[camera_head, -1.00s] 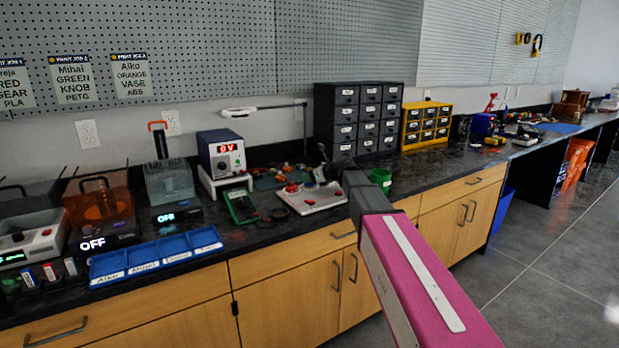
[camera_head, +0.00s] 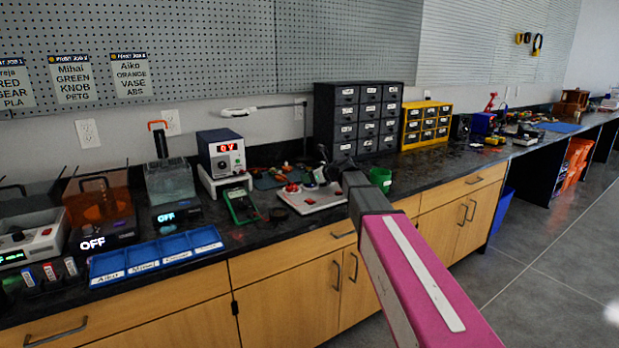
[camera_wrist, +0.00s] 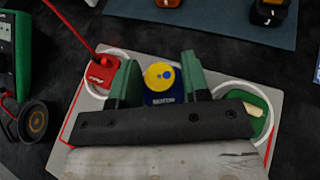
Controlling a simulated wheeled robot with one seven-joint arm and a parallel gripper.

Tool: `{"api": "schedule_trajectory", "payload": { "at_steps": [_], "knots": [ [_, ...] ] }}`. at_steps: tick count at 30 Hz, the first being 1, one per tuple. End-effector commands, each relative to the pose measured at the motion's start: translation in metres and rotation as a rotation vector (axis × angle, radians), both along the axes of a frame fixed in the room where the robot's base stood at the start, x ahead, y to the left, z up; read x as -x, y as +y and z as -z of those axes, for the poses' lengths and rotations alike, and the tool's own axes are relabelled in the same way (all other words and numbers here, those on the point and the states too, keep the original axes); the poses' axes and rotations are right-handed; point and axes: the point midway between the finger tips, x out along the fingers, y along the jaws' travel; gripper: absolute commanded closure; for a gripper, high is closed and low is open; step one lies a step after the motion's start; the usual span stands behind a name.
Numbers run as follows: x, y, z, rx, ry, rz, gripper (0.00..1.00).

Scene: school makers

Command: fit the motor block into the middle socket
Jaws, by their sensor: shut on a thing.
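In the wrist view my gripper (camera_wrist: 159,78) has its two green fingers on either side of the motor block (camera_wrist: 161,98), shut on it. The block is blue with a yellow round top and a label on its front. It is over the middle of the pale board (camera_wrist: 75,119); the middle socket is hidden, and I cannot tell whether the block touches the board. A red block (camera_wrist: 101,72) with a red cable sits in the left ring. A green block (camera_wrist: 262,124) with a cream part sits in the right ring. In the head view the board (camera_head: 325,201) lies on the counter, partly behind my arm.
A green meter (camera_head: 242,206) and a power supply (camera_head: 222,154) stand left of the board. A green cup (camera_head: 381,178) stands close to its right. Black drawers (camera_head: 345,115) rise behind. A blue labelled tray (camera_head: 150,270) lies at the front left.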

Motion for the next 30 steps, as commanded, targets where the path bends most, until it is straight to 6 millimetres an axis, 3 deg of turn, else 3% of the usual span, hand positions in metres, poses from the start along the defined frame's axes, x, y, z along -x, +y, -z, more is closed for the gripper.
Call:
{"api": "schedule_trajectory", "payload": {
  "at_steps": [11,12,13,22,30],
  "knots": [
    [0.0,0.0,0.007,0.0,0.001,0.0,0.81],
    [0.0,0.0,0.007,0.0,0.001,0.0,0.51],
    [0.0,0.0,0.007,0.0,0.001,0.0,0.47],
    [0.001,-0.001,0.006,0.0,0.0,0.0,0.47],
    [0.01,-0.015,-0.001,0.0,0.0,0.001,0.47]
  ]
}}
